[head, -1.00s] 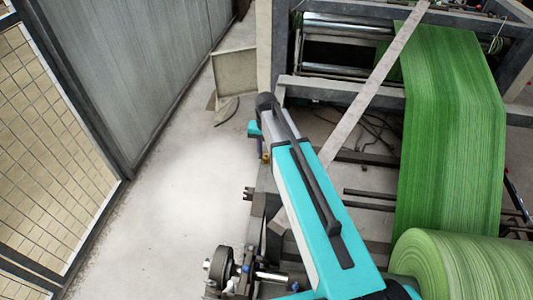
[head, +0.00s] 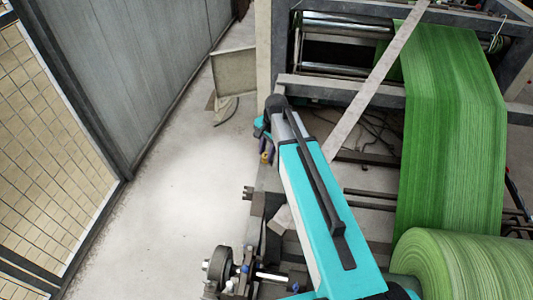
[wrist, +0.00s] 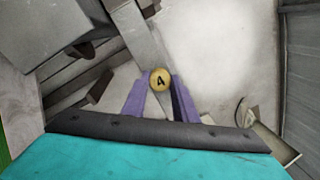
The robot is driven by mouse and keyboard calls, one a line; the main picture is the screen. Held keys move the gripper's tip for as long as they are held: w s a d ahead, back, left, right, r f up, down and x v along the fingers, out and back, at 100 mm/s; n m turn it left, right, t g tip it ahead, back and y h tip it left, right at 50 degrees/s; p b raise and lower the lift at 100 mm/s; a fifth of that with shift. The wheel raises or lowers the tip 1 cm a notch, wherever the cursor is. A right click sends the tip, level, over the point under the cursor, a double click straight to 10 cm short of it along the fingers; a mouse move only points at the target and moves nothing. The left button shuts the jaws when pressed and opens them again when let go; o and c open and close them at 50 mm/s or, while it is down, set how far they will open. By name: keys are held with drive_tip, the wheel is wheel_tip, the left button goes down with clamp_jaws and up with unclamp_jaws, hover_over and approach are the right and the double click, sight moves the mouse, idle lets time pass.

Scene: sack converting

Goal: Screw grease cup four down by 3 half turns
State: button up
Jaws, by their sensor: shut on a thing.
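Grease cup four is a round, brass-coloured cap marked "4" (wrist: 160,80), seen face-on in the wrist view. My gripper (wrist: 161,92) has its two purple fingers on either side of the cup and is shut on it. In the head view my gripper (head: 267,155) is small, beside the machine frame at the far end of my arm, with a speck of the yellow cup (head: 264,158) at its fingers. The cup's thread and seat are hidden.
Grey machine frame members (head: 340,93) stand close to my arm. A wide green web (head: 450,120) runs down to a large green roll (head: 455,265) at the right. Pale floor (head: 185,180) is clear at the left, up to a mesh fence (head: 50,140).

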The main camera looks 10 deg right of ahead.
drive_tip(key=m+t, duration=0.1)
drive_tip(key=m, duration=0.4)
drive_tip(key=shift+s, duration=0.1)
idle(0.3)
drive_tip(key=o, duration=1.1)
drive_tip(key=shift+c, duration=0.2)
drive_tip(key=shift+r+b, duration=0.2)
drive_tip(key=shift+b, duration=0.1)
drive_tip(key=b+v, duration=0.1)
drive_tip(key=v, duration=1.2)
drive_tip(key=shift+s+d+b, duration=0.25)
drive_tip(key=shift+d+b, duration=0.1)
drive_tip(key=shift+b, duration=0.05)
drive_tip(key=shift+r, duration=0.25)
